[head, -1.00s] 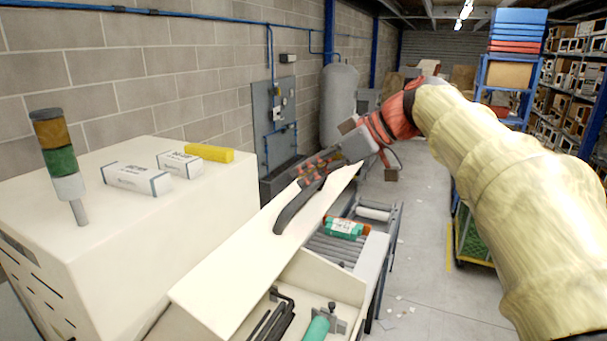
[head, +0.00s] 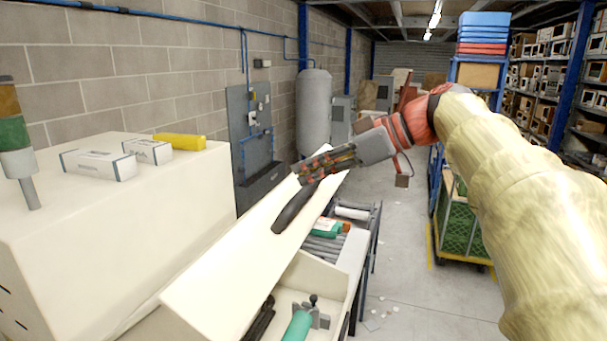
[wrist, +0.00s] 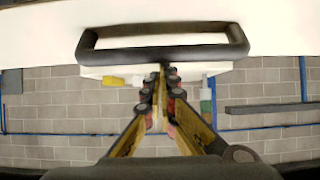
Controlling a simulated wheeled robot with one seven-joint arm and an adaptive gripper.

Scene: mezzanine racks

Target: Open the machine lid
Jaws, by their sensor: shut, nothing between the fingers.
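The white machine lid (head: 225,262) is raised at a slant; the machine's open interior shows below its front edge. A dark bar handle (head: 293,210) is fixed on the lid. In the wrist view the handle (wrist: 165,54) spans the top of the picture against the white lid (wrist: 270,22). My gripper (head: 305,172) is at the handle's far end in the head view. In the wrist view my gripper (wrist: 162,72) has its fingertips together, overlapping the handle bar's lower edge. Nothing is between the fingers. Whether they touch the handle, I cannot tell.
The white machine housing (head: 120,225) carries two white boxes and a yellow block (head: 180,141). A green cylinder (head: 298,326) lies in the open machine. A roller conveyor (head: 322,245) stands beyond it. A blue rack (head: 480,75) stands right; the aisle floor between is mostly clear.

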